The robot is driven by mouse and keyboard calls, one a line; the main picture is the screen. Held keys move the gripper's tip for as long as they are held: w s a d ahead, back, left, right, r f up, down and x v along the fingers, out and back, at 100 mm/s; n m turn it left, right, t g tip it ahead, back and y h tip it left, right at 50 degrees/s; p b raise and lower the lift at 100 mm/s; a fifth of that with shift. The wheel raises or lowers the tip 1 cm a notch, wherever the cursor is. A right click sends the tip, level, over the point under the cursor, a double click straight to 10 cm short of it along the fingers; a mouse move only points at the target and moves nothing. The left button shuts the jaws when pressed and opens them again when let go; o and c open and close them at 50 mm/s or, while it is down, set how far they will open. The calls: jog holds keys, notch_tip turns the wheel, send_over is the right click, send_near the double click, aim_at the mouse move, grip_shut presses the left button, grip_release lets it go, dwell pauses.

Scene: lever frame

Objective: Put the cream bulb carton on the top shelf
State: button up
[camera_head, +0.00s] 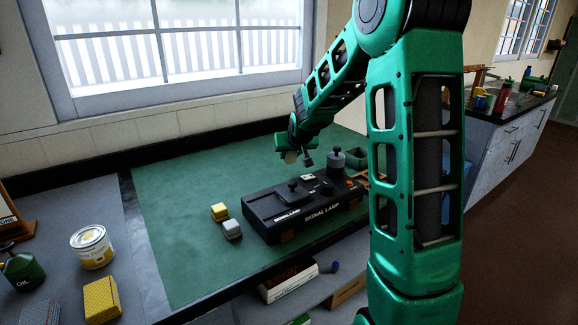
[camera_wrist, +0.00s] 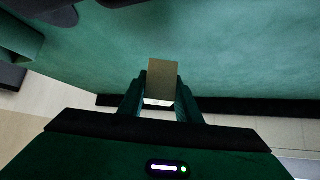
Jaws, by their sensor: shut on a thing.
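My gripper (camera_head: 297,155) is above the green mat, behind the black signal lamp box. In the wrist view my gripper (camera_wrist: 161,98) has its two fingers shut on the sides of a small tan, cream-like block, which I take to be the cream bulb carton (camera_wrist: 162,78). The carton (camera_head: 291,157) shows in the head view as a small pale patch under the gripper, held clear of the mat. Its label is not readable. An under-bench shelf (camera_head: 335,287) is partly visible; I cannot tell which shelf is the top one.
The signal lamp box (camera_head: 305,208) stands on the green mat (camera_head: 180,220). The mat's left part is clear.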

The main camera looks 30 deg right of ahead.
aim_at(292, 162)
jog(key=shift+d+f, duration=0.2)
jog(key=shift+f, duration=1.9)
jog(key=o, duration=1.1)
jog(key=shift+f, duration=0.1)
